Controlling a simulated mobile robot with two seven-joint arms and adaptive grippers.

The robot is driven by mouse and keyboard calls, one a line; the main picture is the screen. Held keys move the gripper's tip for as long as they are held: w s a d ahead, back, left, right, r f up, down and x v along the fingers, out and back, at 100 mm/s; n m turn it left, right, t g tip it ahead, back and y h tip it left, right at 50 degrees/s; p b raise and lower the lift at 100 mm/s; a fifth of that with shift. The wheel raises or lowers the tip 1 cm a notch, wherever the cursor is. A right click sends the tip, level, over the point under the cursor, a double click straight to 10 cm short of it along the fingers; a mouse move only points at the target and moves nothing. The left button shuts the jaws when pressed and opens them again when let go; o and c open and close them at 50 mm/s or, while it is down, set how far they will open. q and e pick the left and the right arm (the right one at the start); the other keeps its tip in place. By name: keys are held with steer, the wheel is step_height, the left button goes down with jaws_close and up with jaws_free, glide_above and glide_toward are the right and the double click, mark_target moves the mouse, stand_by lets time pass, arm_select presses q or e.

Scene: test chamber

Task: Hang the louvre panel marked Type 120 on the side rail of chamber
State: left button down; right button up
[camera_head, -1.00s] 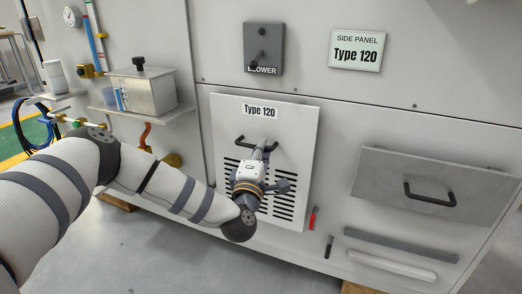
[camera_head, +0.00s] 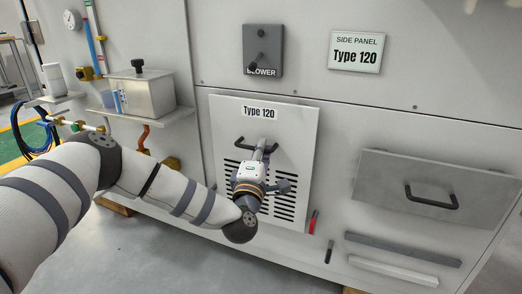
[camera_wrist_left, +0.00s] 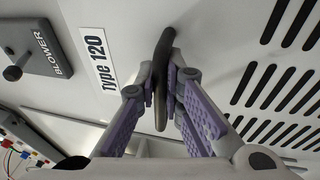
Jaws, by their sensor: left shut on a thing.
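The louvre panel marked Type 120 (camera_head: 223,130) is a pale plate with black slots and a dark bar handle (camera_head: 277,146). It stands upright against the chamber front, below the blower switch. My left gripper (camera_head: 262,152) is shut on the handle, seen closely in the left wrist view (camera_wrist_left: 163,85), with a purple-padded finger on each side of it. The panel's label also shows in the left wrist view (camera_wrist_left: 97,58). Whether the panel's upper edge sits on a rail cannot be told. My right gripper is not in view.
A Side Panel Type 120 sign (camera_head: 357,52) and the blower switch (camera_head: 263,50) are above. A grey drawer-like plate with a handle (camera_head: 390,180) is at right, with grey (camera_head: 400,247) and white (camera_head: 392,270) bars below. A shelf with a metal box (camera_head: 147,95) is at left.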

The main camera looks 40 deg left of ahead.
arm_select(q)
steer(key=shift+w+r, duration=0.1)
steer(key=shift+r, duration=0.35)
steer(key=shift+f, duration=0.25)
